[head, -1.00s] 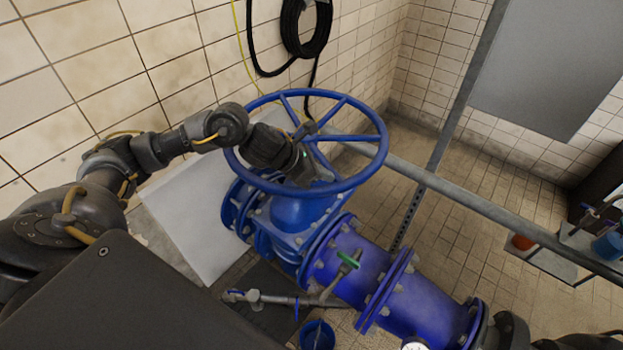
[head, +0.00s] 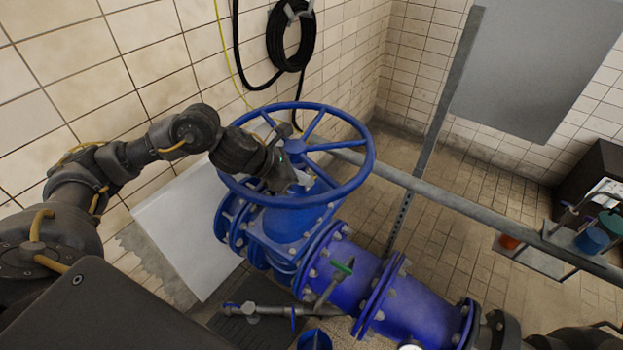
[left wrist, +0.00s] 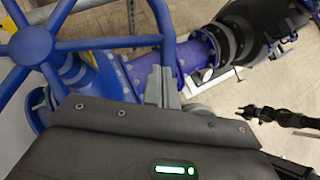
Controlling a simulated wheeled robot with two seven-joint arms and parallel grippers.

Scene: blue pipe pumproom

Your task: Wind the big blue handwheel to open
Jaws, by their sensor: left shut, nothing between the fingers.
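The big blue handwheel (head: 371,160) sits on top of the blue valve (head: 300,225), its rim tilted in the head view. My left gripper (head: 301,181) reaches in from the left, over the near-left part of the rim, with its fingers inside the ring near the spokes. In the left wrist view the handwheel's hub (left wrist: 30,44) and spokes lie at upper left. There the left gripper's shut, empty fingers (left wrist: 161,84) stand close to the rim; I cannot tell whether they touch it. The gripper's body hides part of the wheel.
A blue flanged pipe (head: 425,305) runs to the lower right, with a green-handled small valve (head: 343,268). A grey rail (head: 450,195) crosses behind the wheel. A black hose coil (head: 291,40) hangs on the tiled wall.

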